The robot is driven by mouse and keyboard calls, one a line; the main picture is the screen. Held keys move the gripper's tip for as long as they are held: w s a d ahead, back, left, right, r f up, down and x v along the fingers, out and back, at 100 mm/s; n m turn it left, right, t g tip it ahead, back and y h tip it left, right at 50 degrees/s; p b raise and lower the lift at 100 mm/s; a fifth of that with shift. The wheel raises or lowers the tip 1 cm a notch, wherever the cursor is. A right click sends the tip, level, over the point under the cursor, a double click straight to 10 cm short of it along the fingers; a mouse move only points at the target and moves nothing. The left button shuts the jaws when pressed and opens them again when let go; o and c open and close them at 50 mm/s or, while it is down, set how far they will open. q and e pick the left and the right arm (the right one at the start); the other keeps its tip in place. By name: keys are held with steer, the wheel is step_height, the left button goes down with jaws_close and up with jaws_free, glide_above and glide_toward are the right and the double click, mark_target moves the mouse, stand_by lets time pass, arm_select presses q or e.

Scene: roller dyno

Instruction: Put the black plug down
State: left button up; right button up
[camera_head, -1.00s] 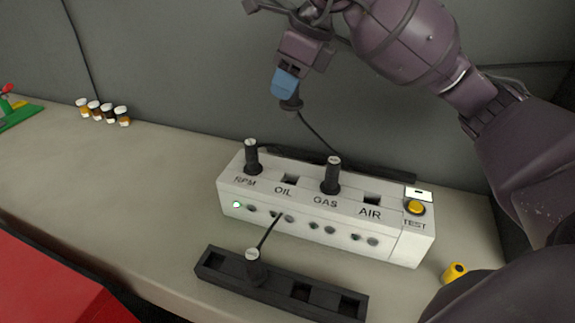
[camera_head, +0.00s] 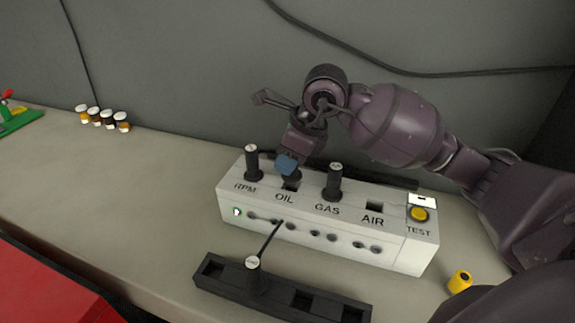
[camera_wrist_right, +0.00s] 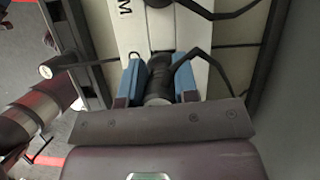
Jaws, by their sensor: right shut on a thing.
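My right gripper (camera_head: 286,164) is over the OIL position on the white box (camera_head: 416,250) in the head view. Its blue fingers are shut on a black plug (camera_wrist_right: 158,82), seen between them in the wrist view, with its cable running off to the right. In the head view the fingers mostly hide this plug, and I cannot tell how far it sits in the OIL socket. Other black plugs stand upright at RPM (camera_head: 252,164) and GAS (camera_head: 334,183). The AIR socket (camera_head: 374,207) is empty. My left gripper is not in view.
A black rack (camera_head: 222,279) in front of the box holds one upright plug (camera_head: 253,275) with a cable to the box; its other slots look empty. A yellow button (camera_head: 418,214) is at TEST. A yellow cylinder (camera_head: 460,281) lies at right.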

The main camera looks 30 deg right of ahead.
steer(key=shift+f, duration=0.95)
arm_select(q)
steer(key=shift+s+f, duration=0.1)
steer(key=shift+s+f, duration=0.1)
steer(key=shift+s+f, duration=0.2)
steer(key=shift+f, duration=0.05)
arm_select(e)
steer(key=shift+f, duration=0.35)
